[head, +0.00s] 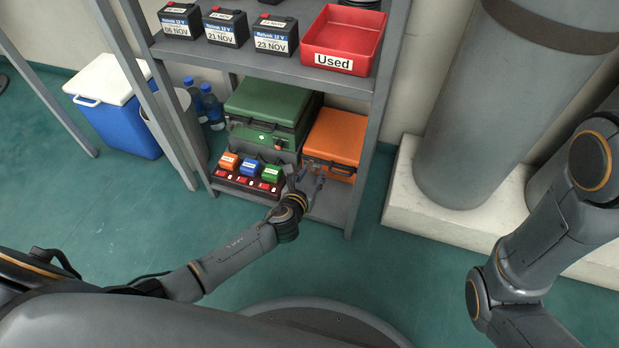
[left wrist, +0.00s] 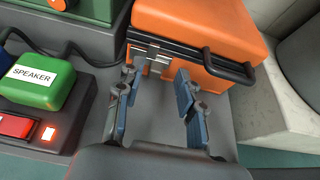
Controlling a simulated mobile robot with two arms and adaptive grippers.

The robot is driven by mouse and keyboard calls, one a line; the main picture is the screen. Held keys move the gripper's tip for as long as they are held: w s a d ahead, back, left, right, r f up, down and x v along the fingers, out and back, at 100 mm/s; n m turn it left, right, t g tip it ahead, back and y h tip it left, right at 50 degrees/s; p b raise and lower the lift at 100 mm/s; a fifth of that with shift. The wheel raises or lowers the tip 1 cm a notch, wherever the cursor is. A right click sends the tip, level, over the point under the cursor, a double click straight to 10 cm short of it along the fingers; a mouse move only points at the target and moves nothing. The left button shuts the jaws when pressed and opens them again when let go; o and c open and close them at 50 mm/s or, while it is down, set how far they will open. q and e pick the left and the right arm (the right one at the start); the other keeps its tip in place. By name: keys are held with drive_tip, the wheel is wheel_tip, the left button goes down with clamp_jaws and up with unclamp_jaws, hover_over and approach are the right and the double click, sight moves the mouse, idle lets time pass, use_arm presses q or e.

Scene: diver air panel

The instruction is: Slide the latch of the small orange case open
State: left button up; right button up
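The small orange case (head: 338,137) stands on the lower shelf, at the right of the green case. In the left wrist view the orange case (left wrist: 200,38) fills the upper middle, with a black handle and a metal latch (left wrist: 152,57) on the left of its front. My left gripper (head: 306,178) is in front of the case. In the left wrist view its two fingers (left wrist: 157,105) are spread apart, with nothing between them, just short of the latch. I cannot tell whether a finger touches it. My right arm shows at the right in the head view, but its gripper is out of view.
A green case (head: 266,103) and a panel of coloured blocks and red switches (head: 246,184) stand left of the orange case; a green SPEAKER block (left wrist: 38,85) is close. A shelf post (head: 369,130) borders the right. Batteries and a red Used bin (head: 343,40) stand above.

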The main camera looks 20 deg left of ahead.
use_arm(q)
drive_tip(key=v, duration=1.2)
